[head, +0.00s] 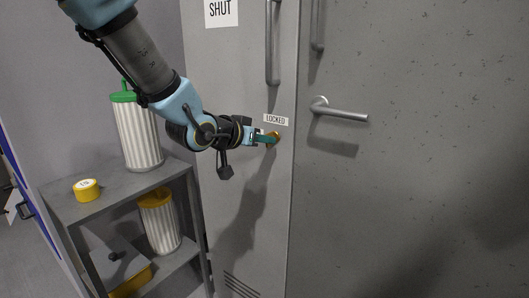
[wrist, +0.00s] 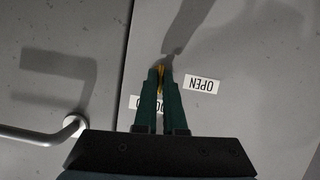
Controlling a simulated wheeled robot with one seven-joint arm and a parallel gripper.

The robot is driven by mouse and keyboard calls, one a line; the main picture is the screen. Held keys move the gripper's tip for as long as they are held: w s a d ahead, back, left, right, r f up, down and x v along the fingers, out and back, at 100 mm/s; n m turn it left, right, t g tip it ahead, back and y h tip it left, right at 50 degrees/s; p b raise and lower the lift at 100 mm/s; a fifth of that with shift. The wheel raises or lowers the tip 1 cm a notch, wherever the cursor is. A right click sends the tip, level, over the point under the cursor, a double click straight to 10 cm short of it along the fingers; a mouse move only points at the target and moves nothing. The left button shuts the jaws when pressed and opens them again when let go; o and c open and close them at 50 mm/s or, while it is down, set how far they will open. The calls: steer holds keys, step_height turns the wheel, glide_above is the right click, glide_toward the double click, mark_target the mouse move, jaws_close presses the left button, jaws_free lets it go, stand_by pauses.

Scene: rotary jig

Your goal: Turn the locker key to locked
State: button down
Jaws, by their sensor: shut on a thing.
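A brass locker key (head: 277,136) sits in the grey locker door (head: 240,190), just below a white LOCKED label (head: 276,119). My gripper (head: 268,138) reaches it from the left, with its green fingers shut on the key's head. In the wrist view the key (wrist: 161,76) shows as a brass strip between the two fingertips (wrist: 160,82). An OPEN label (wrist: 202,85) appears upside down to the right of the fingers. The LOCKED label (wrist: 136,102) is partly hidden behind the left finger. I cannot tell the key's exact angle, as the fingers cover much of it.
A lever handle (head: 340,112) sticks out from the door to the right. A long vertical bar handle (head: 272,45) is above the key, below and right of a SHUT sign (head: 221,10). A shelf (head: 110,190) at left holds striped canisters (head: 138,135) and a yellow tape roll (head: 87,190).

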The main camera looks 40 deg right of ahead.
steer(key=shift+f+m+b, duration=0.1)
steer(key=shift+m+b, duration=0.3)
steer(key=shift+b, duration=0.2)
steer(key=shift+t, duration=0.3)
steer(key=c, duration=1)
jaws_free()
steer(key=p+v, duration=0.1)
steer(key=v, duration=1)
steer(key=shift+d, duration=0.2)
